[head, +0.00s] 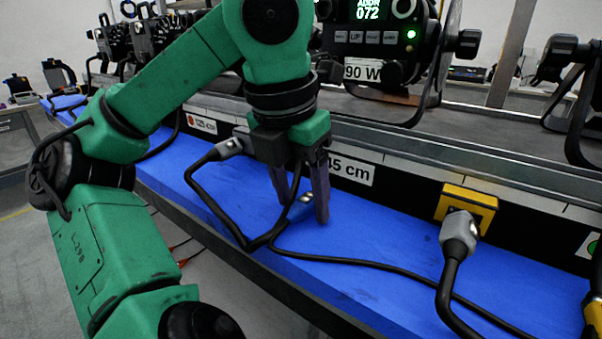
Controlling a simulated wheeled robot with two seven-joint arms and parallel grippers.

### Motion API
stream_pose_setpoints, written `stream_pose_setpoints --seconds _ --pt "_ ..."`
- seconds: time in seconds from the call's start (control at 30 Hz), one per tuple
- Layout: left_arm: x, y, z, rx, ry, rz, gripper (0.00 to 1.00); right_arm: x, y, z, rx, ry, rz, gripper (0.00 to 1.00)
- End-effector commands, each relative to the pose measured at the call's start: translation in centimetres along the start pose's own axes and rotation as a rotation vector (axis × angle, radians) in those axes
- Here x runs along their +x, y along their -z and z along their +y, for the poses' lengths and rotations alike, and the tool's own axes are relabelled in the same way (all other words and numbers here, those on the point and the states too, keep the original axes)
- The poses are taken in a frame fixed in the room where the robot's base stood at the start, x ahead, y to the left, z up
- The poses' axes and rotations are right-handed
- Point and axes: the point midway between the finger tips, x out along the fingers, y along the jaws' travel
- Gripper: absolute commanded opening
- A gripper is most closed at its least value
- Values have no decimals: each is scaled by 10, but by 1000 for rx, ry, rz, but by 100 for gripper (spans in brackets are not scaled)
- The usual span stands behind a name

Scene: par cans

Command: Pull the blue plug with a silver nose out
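My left gripper (301,209) reaches down over the blue bench top, in front of the black socket panel. Its two dark fingers stand apart. A small silver piece (305,198) shows between the fingertips, close to the right finger; I cannot tell whether it is the silver nose of the blue plug. A blue plug body cannot be made out against the blue bench. A black cable (289,212) passes by the fingers and runs down onto the bench. My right gripper is not in view.
A grey plug (229,147) sits at the panel left of the gripper. Another grey plug (458,236) is at a yellow socket block (467,206) on the right. Black cables cross the blue bench (375,225). A par can (375,40) stands on the shelf behind.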

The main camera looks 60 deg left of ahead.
Motion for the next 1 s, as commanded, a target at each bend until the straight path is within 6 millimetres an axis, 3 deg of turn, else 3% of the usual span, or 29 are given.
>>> stream_pose_setpoints --seconds 0.27,0.37,0.57,0.73,1.0 --pt "-12 0 0 -1 -1 0 64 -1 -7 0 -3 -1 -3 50" --pt "-32 -1 0 -2 -2 0 64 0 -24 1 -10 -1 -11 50" --pt "-94 -2 0 -7 -5 -3 64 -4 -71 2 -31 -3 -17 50" --pt "-135 -2 0 -5 -3 -2 64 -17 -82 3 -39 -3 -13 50" --pt "-146 0 0 0 0 0 64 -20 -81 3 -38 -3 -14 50"
